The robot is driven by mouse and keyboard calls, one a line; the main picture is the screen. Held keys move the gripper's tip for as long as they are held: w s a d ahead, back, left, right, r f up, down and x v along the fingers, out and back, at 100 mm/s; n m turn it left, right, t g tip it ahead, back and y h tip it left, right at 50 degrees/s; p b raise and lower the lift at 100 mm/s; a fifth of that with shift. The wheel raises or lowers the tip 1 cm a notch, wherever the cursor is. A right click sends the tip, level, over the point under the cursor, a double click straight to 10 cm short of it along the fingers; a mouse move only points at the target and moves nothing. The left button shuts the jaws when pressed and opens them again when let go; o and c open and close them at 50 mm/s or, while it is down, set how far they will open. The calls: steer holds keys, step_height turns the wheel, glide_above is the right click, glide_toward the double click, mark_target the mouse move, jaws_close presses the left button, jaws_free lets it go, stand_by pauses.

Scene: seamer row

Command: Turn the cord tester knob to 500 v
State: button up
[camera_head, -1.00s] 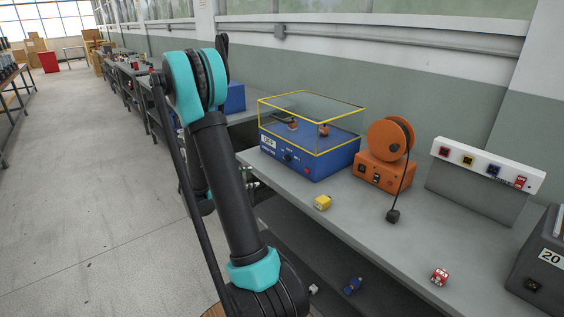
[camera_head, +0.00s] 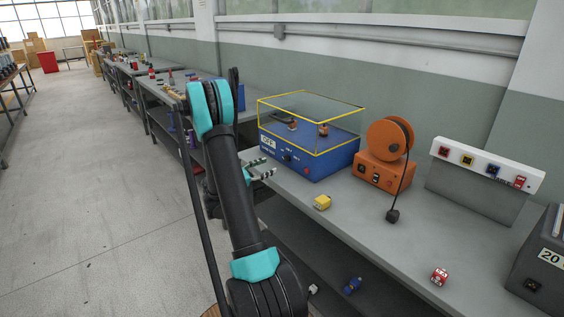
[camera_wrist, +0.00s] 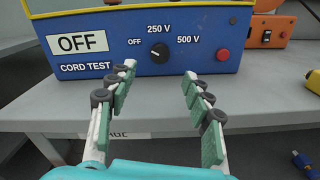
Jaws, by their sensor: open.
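The blue cord tester (camera_head: 318,160) stands on the grey bench, with a clear yellow-edged cover on top. In the wrist view its front panel (camera_wrist: 110,27) shows an OFF display (camera_wrist: 82,42) and a black knob (camera_wrist: 159,52). The knob's white mark points left toward OFF; 250 V is printed above and 500 V to the right. A red button (camera_wrist: 223,54) is right of the knob. My gripper (camera_wrist: 160,72) is open and empty, its fingers in front of the panel below the knob, not touching it. In the head view my gripper (camera_head: 262,169) is left of the tester.
An orange reel unit (camera_head: 381,171) stands right of the tester with a black plug (camera_head: 392,216) hanging down. A yellow plug (camera_head: 322,202) and a red plug (camera_head: 440,275) lie on the bench (camera_head: 365,240). A white socket panel (camera_head: 487,165) stands farther right.

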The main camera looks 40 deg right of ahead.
mark_target(284, 159)
steer(key=d, duration=0.9)
steer(key=shift+w, duration=0.35)
steer(key=c, duration=1.2)
steer(key=shift+o, duration=0.2)
